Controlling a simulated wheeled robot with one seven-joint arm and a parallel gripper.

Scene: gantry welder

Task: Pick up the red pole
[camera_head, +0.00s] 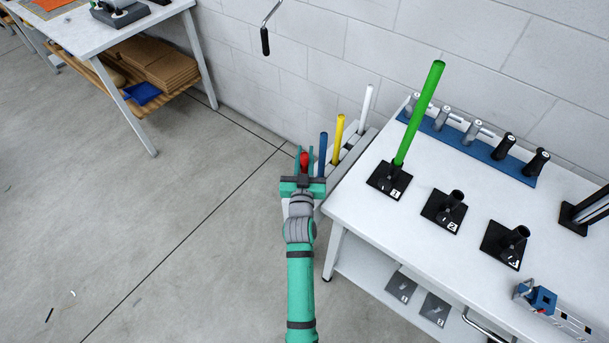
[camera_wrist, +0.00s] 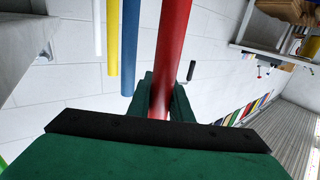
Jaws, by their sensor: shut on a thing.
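The red pole (camera_wrist: 172,50) shows large in the wrist view, running down between the fingers of my gripper (camera_wrist: 160,100). In the head view only the red pole's top (camera_head: 304,160) shows, between the two green fingers of my gripper (camera_head: 304,164). My gripper is shut on the pole. The pole's lower part is hidden behind my gripper in the head view. I cannot tell whether its foot is still in the rack.
Blue (camera_head: 323,152), yellow (camera_head: 338,138) and white (camera_head: 366,107) poles stand close by on the right, in a grey rack. The white table (camera_head: 360,225) carries numbered black holders, one with a green pole (camera_head: 420,110). Open floor (camera_head: 150,230) lies to the left.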

